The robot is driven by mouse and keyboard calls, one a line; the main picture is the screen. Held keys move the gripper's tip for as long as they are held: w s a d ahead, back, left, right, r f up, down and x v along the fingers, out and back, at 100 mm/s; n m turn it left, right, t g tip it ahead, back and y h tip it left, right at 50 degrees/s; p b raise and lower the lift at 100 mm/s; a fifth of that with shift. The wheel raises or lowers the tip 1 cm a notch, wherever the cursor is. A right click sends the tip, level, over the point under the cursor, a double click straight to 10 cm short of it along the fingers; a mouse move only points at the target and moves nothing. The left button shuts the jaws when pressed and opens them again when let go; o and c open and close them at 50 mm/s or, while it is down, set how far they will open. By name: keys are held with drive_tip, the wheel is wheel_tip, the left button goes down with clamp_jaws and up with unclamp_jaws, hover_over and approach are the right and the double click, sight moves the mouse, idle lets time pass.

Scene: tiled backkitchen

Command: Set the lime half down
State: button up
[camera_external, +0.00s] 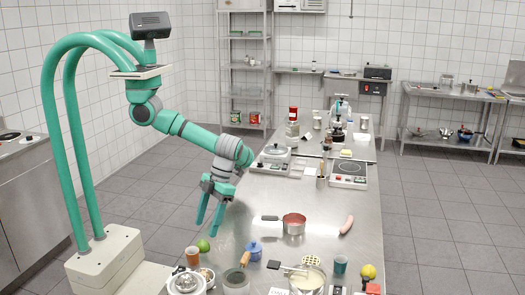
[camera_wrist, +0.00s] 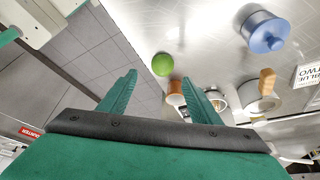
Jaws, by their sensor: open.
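The lime half (camera_external: 203,245) shows as a small rounded green thing on the steel table near its left edge. Its cut face is not visible. In the wrist view the lime half (camera_wrist: 162,64) lies just beyond the fingertips, roughly in line with the gap between them. My gripper (camera_external: 208,228) is open, with its two green fingers pointing down above the table's left edge. In the wrist view the gap of my gripper (camera_wrist: 159,78) looks empty, and the fingers appear apart from the lime.
An orange-brown cup (camera_external: 193,257) stands close to the lime. A blue lidded pot (camera_external: 254,249), a grey pot with a wooden handle (camera_external: 236,277) and a red saucepan (camera_external: 293,222) stand to the right. Bare steel table (camera_external: 255,205) lies behind them.

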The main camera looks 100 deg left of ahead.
sight(203, 241)
drive_tip(key=shift+w+x, duration=0.15)
drive_tip(key=shift+x, duration=1.3)
drive_tip(key=shift+w+x, duration=0.15)
drive_tip(key=shift+x, duration=1.3)
drive_tip(key=shift+c, duration=0.4)
drive_tip(key=c, duration=1.1)
drive_tip(key=shift+c, duration=0.2)
drive_tip(key=shift+r, duration=0.5)
wheel_tip(203, 241, up, 3)
drive_tip(key=shift+s+a+f, duration=0.1)
drive_tip(key=shift+f, duration=0.1)
drive_tip(key=s+a+r, duration=0.8)
drive_tip(key=s+r, duration=0.1)
drive_tip(key=s, duration=0.2)
drive_tip(key=shift+a+r, duration=0.2)
drive_tip(key=shift+a, duration=0.1)
